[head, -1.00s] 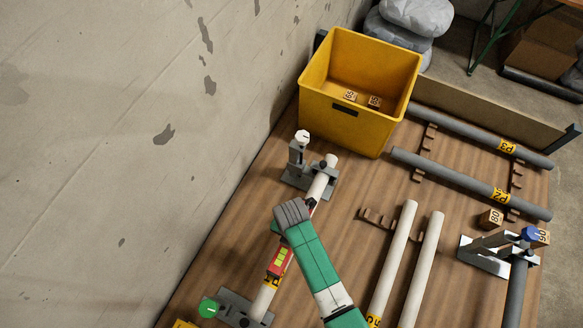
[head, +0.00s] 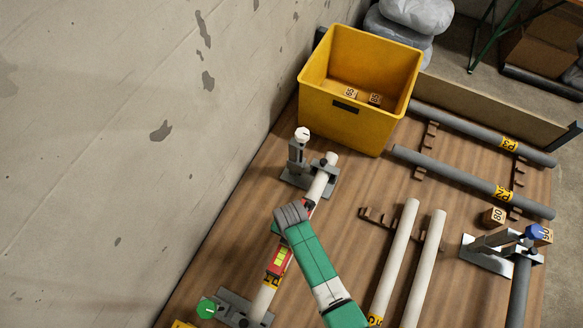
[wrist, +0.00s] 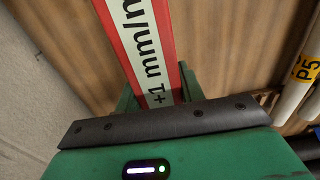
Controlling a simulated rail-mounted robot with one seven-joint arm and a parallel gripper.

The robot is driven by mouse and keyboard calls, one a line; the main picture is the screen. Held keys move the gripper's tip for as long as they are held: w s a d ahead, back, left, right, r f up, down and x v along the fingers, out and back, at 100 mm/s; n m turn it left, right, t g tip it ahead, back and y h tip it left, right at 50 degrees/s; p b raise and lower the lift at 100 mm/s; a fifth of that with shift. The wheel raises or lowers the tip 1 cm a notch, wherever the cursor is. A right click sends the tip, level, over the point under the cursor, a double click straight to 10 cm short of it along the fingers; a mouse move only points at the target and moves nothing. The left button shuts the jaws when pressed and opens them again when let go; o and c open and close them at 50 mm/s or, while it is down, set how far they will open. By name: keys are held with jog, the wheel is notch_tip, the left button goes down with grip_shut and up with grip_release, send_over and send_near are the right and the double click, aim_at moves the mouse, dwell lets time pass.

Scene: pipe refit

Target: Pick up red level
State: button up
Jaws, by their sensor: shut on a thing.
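The red level (head: 279,262) lies along the pale pipe (head: 264,299) in the left of the head view, its yellow-green window showing near its lower end. A short red part shows past my wrist at the upper end. In the wrist view the level (wrist: 146,45) is red-edged with a white label reading "1 mm/m". My gripper (wrist: 160,97) is shut on the level, one green finger on each side. My wrist (head: 290,216) hides the level's middle in the head view. I cannot tell whether the level still touches the pipe.
The pipe rests in two grey clamps, one with a white knob (head: 302,134), one with a green knob (head: 207,309). A yellow bin (head: 357,119) holds small numbered blocks. Loose pale pipes (head: 395,255) and grey pipes (head: 470,180) lie to the right. A concrete wall (head: 120,120) stands at left.

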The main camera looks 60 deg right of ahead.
jog(key=shift+r+p, duration=0.7)
jog(key=shift+r, duration=1.15)
jog(key=s+a+r+p, duration=0.1)
jog(key=s+a+p, duration=0.1)
jog(key=s, duration=1.3)
jog(key=shift+s+a+r, duration=0.2)
jog(key=shift+s+a, duration=0.1)
jog(key=shift+a, duration=0.35)
